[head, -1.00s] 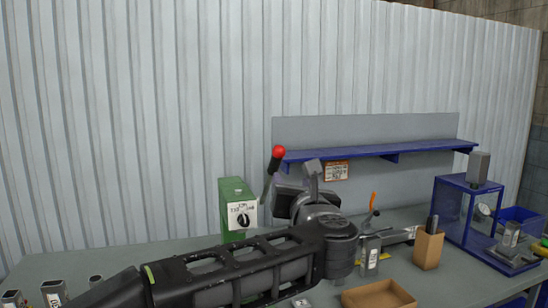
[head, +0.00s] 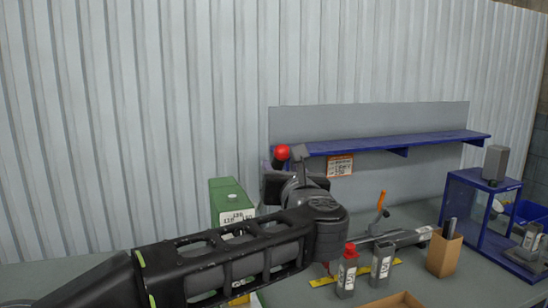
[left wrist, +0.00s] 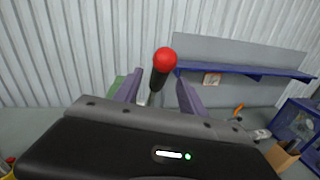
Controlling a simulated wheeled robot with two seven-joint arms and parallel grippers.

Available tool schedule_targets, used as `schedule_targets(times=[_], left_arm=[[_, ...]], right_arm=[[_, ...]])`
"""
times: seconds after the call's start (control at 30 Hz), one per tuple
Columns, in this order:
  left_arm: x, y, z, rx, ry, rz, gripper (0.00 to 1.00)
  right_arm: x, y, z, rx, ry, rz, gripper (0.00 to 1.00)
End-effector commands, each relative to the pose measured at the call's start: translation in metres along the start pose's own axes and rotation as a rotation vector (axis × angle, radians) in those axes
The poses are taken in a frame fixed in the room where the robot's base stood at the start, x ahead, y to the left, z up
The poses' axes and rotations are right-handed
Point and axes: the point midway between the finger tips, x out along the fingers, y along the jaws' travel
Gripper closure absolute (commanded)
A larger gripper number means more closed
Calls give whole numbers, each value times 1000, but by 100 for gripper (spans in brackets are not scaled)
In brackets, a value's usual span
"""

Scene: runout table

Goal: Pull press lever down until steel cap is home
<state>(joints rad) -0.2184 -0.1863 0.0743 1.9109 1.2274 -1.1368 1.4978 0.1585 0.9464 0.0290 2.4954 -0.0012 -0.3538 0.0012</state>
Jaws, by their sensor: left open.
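The press lever shows its red ball knob (head: 282,152) above my left gripper in the head view; its black grip is mostly hidden there. In the left wrist view the red knob (left wrist: 166,60) and black grip (left wrist: 158,80) stand upright between my fingers. My left gripper (head: 286,166) is open, its fingers on either side of the lever; it also shows in the left wrist view (left wrist: 158,92). I cannot tell whether a finger touches the lever. The press body below is hidden by my left arm, and I cannot make out the steel cap. My right gripper is not in view.
A green box (head: 228,196) stands left of the gripper. Right of my arm are a red-topped grey container (head: 347,272), a grey block (head: 381,265), an orange-handled tool (head: 381,205) and a cardboard box (head: 444,253). A blue shelf (head: 400,143) runs behind; a blue frame (head: 462,205) stands right.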

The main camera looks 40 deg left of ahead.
Motion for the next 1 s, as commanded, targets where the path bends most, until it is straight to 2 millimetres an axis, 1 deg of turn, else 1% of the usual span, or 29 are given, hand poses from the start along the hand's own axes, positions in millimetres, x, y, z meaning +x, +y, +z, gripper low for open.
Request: schedule_targets(times=[0.17,0.27,0.37,0.47,0.6,0.73,0.83,1.0], left_arm=[[0,0,0,0,0,0,51],[4,0,1,1,1,1,51],[12,0,2,-1,1,1,51],[26,0,2,2,1,1,51],[49,1,3,2,1,2,51],[67,0,2,1,1,1,51],[75,0,1,2,1,1,51],[79,0,0,0,0,0,51]], right_arm=[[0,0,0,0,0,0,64],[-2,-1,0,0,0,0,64],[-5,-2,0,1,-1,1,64],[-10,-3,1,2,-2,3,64],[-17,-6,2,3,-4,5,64],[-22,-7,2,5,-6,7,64],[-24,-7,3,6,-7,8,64],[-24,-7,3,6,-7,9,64]])
